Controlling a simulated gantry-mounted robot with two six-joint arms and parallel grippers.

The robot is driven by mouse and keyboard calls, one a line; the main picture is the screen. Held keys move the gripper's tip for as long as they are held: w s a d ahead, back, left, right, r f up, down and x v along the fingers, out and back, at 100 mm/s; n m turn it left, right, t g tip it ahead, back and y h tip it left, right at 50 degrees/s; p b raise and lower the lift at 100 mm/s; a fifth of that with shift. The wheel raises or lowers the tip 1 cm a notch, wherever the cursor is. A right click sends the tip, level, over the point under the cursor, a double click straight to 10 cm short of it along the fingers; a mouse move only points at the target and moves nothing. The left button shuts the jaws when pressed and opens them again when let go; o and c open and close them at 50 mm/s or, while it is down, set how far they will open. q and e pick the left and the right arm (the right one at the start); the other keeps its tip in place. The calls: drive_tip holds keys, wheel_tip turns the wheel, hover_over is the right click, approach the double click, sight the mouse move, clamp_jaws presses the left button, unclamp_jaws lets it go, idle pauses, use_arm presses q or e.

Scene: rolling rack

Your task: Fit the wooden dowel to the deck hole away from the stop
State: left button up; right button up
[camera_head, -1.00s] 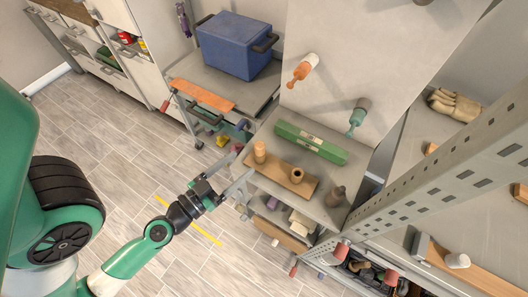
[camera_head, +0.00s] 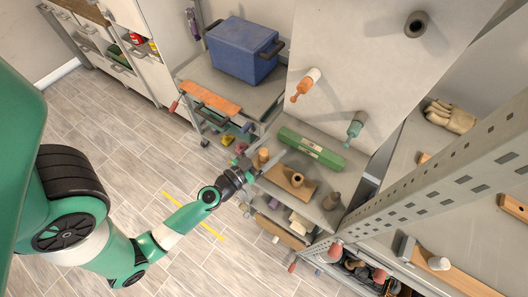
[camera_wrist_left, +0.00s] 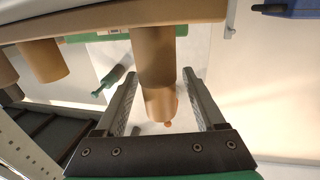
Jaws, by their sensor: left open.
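The wooden dowel (camera_head: 263,155) stands upright at the left end of a light wooden board (camera_head: 308,190) on the cart's shelf. A hollow wooden cylinder (camera_head: 297,180) with a dark opening stands further right on that board. My left gripper (camera_head: 259,163) is open at the dowel. In the left wrist view, which appears upside down, the dowel (camera_wrist_left: 153,55) hangs from the board edge (camera_wrist_left: 100,22) between the two open fingers (camera_wrist_left: 160,82). I cannot tell whether either finger touches it. The deck hole and stop cannot be told for certain. My right gripper is not in view.
A green box (camera_head: 312,149) lies behind the board. Handled pegs (camera_head: 305,85) stick out of the upright panel above. A perforated metal upright (camera_head: 430,190) stands at the right. Floor lies open at left.

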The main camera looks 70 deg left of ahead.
use_arm(q)
drive_tip(key=shift+w+a, duration=0.1)
drive_tip(key=shift+w, duration=0.2)
clamp_jaws()
wheel_tip(320, 180, up, 10)
drive_tip(key=p, duration=1)
drive_tip(key=d+f+m+t+h, duration=0.1)
drive_tip(key=d+f+m+h, duration=0.1)
drive_tip(key=d, duration=0.6)
drive_tip(key=w+d+f+m+h, duration=0.1)
drive_tip(key=d+f+m+h, duration=0.2)
drive_tip(key=d+f+h, duration=0.2)
drive_tip(key=d, duration=0.3)
drive_tip(key=shift+w+d+t+h, duration=0.3)
drive_tip(key=shift+d+t+h, duration=0.05)
drive_tip(key=shift+t+h, duration=0.05)
